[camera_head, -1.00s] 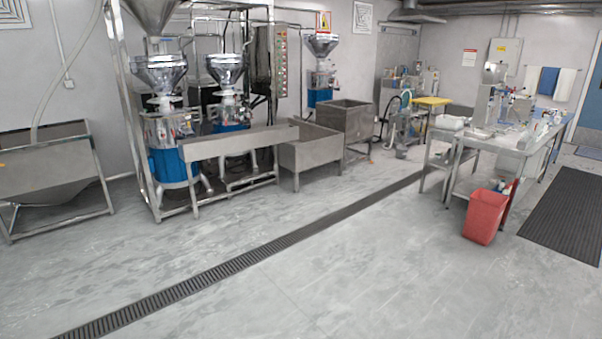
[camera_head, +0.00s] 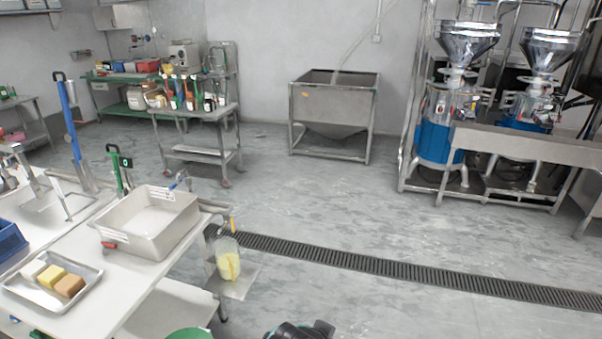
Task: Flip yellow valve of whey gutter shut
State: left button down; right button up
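A yellow valve handle (camera_head: 232,225) is on the short metal gutter (camera_head: 208,206) at the right end of the white worktable, at left of the view. The handle looks roughly upright, but it is too small to tell its exact angle. A clear jug (camera_head: 228,260) with yellowish content stands below it on a small metal shelf (camera_head: 239,284). A dark part of mine shows at the bottom edge, well apart from the valve. No gripper fingertips show.
A metal tray (camera_head: 52,281) with yellow and brown blocks lies on the table. A green round thing (camera_head: 188,334) is at the bottom edge. A floor drain (camera_head: 400,268) crosses open floor right of the table. A steel hopper (camera_head: 333,105) stands behind.

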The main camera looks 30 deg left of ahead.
aim_at(233, 224)
jog(key=i+j+u, duration=0.15)
jog(key=i+u, duration=0.65)
jog(key=i+l+u, duration=0.25)
jog(key=i+u, duration=0.15)
jog(key=i, duration=0.15)
jog(key=i+j+u, duration=0.1)
jog(key=i+u, duration=0.5)
jog(key=u, duration=0.2)
jog(key=i+u, duration=0.4)
jog(key=k, duration=0.1)
